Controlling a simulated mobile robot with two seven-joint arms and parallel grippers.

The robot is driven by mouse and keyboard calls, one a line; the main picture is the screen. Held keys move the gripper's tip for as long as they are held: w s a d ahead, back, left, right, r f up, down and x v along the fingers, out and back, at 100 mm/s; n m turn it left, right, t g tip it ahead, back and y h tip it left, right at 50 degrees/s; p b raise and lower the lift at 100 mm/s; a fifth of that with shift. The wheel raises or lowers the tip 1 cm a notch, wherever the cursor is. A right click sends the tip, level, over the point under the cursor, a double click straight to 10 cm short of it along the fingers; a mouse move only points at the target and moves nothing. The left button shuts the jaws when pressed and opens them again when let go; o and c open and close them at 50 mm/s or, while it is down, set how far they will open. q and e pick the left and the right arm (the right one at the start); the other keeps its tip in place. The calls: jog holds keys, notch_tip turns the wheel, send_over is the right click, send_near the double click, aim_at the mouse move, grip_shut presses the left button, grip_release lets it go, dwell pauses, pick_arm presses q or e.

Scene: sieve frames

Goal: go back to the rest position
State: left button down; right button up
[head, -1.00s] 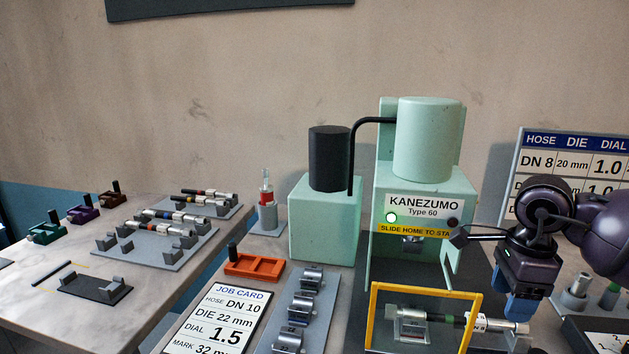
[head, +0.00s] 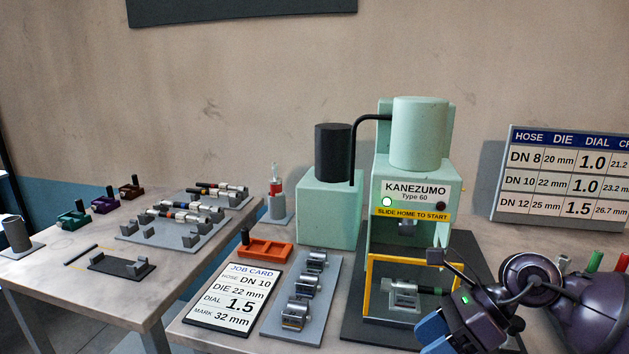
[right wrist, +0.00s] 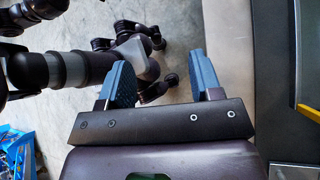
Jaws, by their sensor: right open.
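My right gripper (head: 440,334) is in the lower right of the head view, in front of the press (head: 415,200) and overlapping its front right corner. In the right wrist view the gripper (right wrist: 163,82) shows two blue fingers spread apart with nothing between them, above a grey floor. A hose (head: 432,291) lies in a grey cradle (head: 403,297) within the press's yellow frame (head: 369,285). My arm hides the hose's right end. My left gripper is in neither current view.
A grey rack with several dies (head: 296,313), a job card (head: 232,297) and an orange tray (head: 264,249) lie left of the press. A side table (head: 50,268) holds racks of hoses. A chart (head: 560,175) stands at the right. Bench edge (right wrist: 236,60) lies right of the gripper.

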jog(key=s+a+r+m+t+y, duration=0.1)
jog(key=a+r+m+t+y, duration=0.45)
jog(key=m+y, duration=0.4)
jog(key=w+d+f+m+t+h, duration=0.1)
jog(key=d+f+m+t+h, duration=0.35)
jog(key=m, duration=0.75)
jog(key=w+d+f+m+t+h, duration=0.1)
jog(key=d+m+t+h, duration=0.4)
jog(key=m+t+h, duration=0.6)
jog(key=s+d+f+m+g+h, duration=0.5)
jog(key=d+f+m, duration=0.1)
jog(key=f+m, duration=0.3)
jog(key=s+f+m+g, duration=0.4)
jog(key=s+f+g, duration=0.2)
jog(key=s, duration=0.4)
jog(key=s+f+m+g, duration=0.4)
jog(key=s+f+g, duration=0.25)
jog(key=s, duration=0.35)
pick_arm(q)
jog(key=shift+s+f, duration=0.15)
jog(key=shift+s, duration=0.15)
pick_arm(e)
jog(key=w+f+t+y, duration=0.1)
jog(key=w+f+t, duration=0.6)
jog(key=f+t, duration=0.1)
jog(key=shift+w+f, duration=0.25)
jog(key=shift+f, duration=0.35)
